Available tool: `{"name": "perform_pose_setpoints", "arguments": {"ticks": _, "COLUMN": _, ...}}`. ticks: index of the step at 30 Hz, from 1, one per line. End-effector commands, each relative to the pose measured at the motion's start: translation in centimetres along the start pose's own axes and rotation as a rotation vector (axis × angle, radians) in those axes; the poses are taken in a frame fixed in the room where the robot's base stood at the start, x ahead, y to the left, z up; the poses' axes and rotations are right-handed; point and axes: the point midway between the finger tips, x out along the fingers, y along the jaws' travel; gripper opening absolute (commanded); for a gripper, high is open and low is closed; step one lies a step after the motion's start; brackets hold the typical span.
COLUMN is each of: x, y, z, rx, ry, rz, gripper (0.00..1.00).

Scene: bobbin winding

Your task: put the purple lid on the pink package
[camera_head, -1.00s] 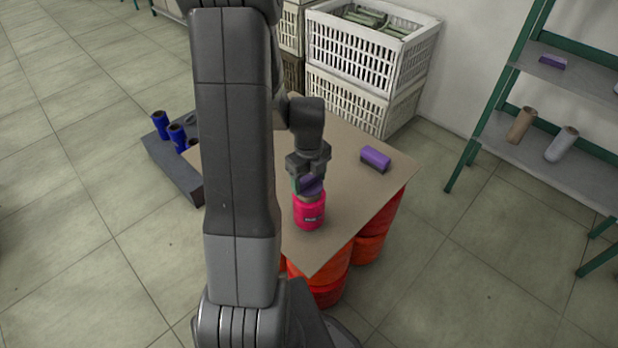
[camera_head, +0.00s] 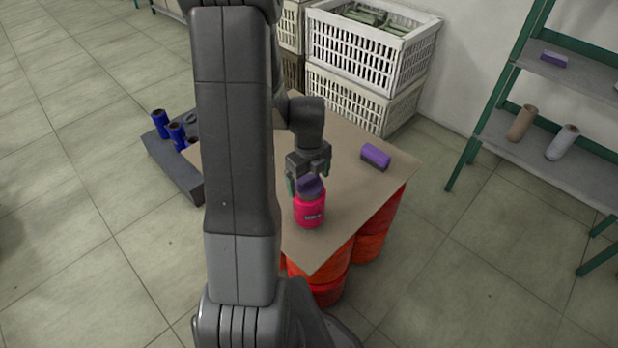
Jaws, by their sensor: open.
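The pink package (camera_head: 309,212) stands upright on the brown table top. The other finger is hard to make out. Whether a finger still touches the lid cannot be seen.
Blue spools (camera_head: 176,134) stand on a grey platform (camera_head: 180,172) at left. White crates (camera_head: 365,50) are behind, and a green-framed shelf (camera_head: 550,140) is at right.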

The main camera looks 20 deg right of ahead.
Motion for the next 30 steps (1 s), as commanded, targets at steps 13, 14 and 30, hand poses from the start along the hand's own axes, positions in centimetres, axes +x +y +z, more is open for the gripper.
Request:
{"name": "perform_pose_setpoints", "arguments": {"ticks": 13, "x": -6.2, "y": -0.1, "z": 0.1, "rx": 0.000, "ry": -0.005, "rz": -0.005, "gripper": 0.93}}
{"name": "perform_pose_setpoints", "arguments": {"ticks": 14, "x": -7.0, "y": -0.1, "z": 0.1, "rx": 0.000, "ry": -0.005, "rz": -0.004, "gripper": 0.93}}
{"name": "perform_pose_setpoints", "arguments": {"ticks": 30, "x": -13.8, "y": 0.0, "z": 0.0, "rx": 0.000, "ry": 0.000, "rz": 0.000, "gripper": 0.93}}
